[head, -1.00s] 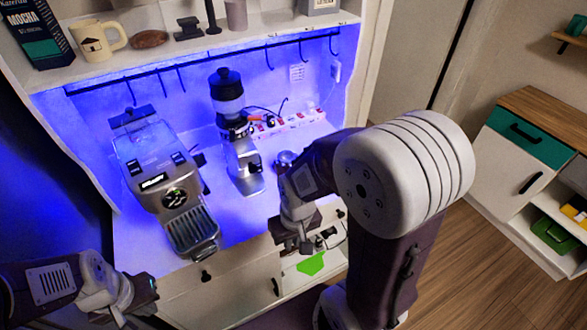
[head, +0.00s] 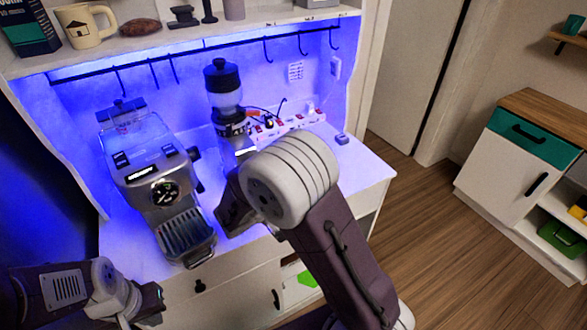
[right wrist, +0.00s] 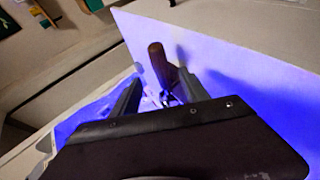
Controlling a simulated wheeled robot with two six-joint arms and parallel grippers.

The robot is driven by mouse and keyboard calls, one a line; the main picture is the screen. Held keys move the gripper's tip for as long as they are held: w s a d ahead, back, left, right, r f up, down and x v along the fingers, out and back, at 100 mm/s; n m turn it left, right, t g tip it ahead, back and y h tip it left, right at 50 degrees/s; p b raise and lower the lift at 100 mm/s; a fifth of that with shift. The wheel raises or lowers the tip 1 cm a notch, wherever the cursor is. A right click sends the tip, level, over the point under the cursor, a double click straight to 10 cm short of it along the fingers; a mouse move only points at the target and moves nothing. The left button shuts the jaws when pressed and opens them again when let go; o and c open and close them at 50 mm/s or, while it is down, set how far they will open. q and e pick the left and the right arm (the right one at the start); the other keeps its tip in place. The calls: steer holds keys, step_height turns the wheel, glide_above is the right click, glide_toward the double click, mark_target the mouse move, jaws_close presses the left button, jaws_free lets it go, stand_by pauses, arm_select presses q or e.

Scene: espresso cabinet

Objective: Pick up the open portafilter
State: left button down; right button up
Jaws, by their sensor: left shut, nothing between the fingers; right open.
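In the right wrist view a dark brown handle (right wrist: 159,62), which looks like the portafilter's, stands out from the lit counter. My right gripper (right wrist: 161,80) is open, with its two fingers on either side of the handle's lower end in the picture; whether they touch it I cannot tell. Small metallic parts show between the fingers, but the basket is not clear. My left gripper (head: 150,303) is shut and empty at the lower left, in front of the cabinet and away from the portafilter.
The espresso machine (head: 158,185) stands on the left of the counter (head: 362,176). The coffee grinder (head: 224,95) is behind my right arm. A power strip (head: 285,123) lies along the back. The counter's right end is mostly clear.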

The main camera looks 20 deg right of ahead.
steer(key=shift+w+d+f, duration=0.6)
steer(key=shift+w+d, duration=0.05)
steer(key=shift+w, duration=0.1)
steer(key=x, duration=0.2)
steer(key=p+x, duration=0.1)
steer(key=x, duration=0.1)
steer(key=shift+d+f, duration=0.15)
steer(key=shift+d, duration=0.25)
steer(key=shift+w+f, duration=0.1)
jaws_close()
stand_by(0.4)
